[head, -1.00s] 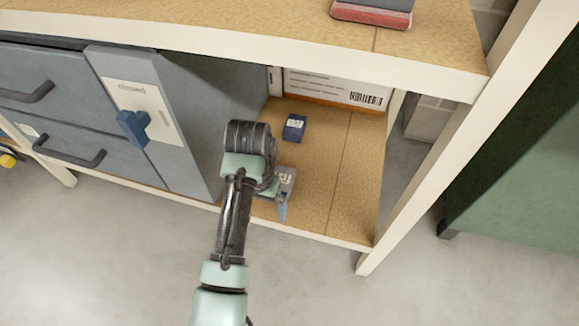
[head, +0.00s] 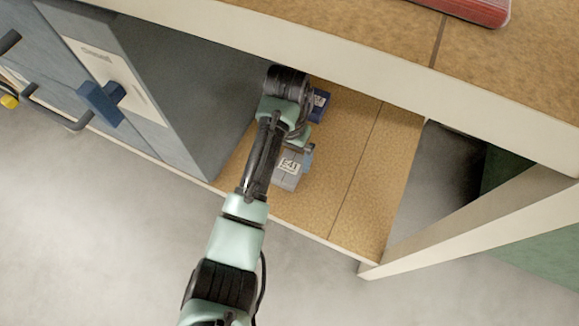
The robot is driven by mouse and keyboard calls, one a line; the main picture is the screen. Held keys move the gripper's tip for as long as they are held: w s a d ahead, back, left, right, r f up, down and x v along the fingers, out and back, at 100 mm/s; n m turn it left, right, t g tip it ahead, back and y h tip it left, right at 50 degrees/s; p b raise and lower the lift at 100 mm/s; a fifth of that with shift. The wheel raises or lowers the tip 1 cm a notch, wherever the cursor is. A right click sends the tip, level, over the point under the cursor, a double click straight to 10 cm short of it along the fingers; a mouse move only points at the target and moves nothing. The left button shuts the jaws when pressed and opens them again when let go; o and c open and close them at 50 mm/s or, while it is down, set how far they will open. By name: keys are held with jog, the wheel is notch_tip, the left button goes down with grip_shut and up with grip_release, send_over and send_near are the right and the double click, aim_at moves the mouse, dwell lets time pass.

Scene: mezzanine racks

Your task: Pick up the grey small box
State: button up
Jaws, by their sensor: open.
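The grey small box (head: 289,173), with a white printed label on top, sits on the lower wooden shelf near its front edge. My gripper (head: 305,152) is at the far side of the box, low over the shelf. One bluish fingertip shows beside the box's back right corner; the other finger is hidden behind my arm. The jaws are open. I cannot tell whether a finger touches the box. My arm covers the box's left side.
A dark blue box (head: 320,101) stands farther back on the shelf, close to my wrist. A grey drawer cabinet (head: 165,85) closes off the left. The upper shelf's pale edge (head: 400,80) overhangs. The shelf's right part is bare.

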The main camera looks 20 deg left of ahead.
aim_at(289, 166)
jog(key=shift+w+f+b, duration=0.15)
jog(key=shift+f+b, duration=1.3)
jog(key=shift+f, duration=0.3)
jog(key=shift+w+f+b, duration=0.15)
jog(key=shift+f+b, duration=1.3)
jog(key=shift+f, duration=0.25)
jog(key=shift+r, duration=0.1)
jog(key=c, duration=1.3)
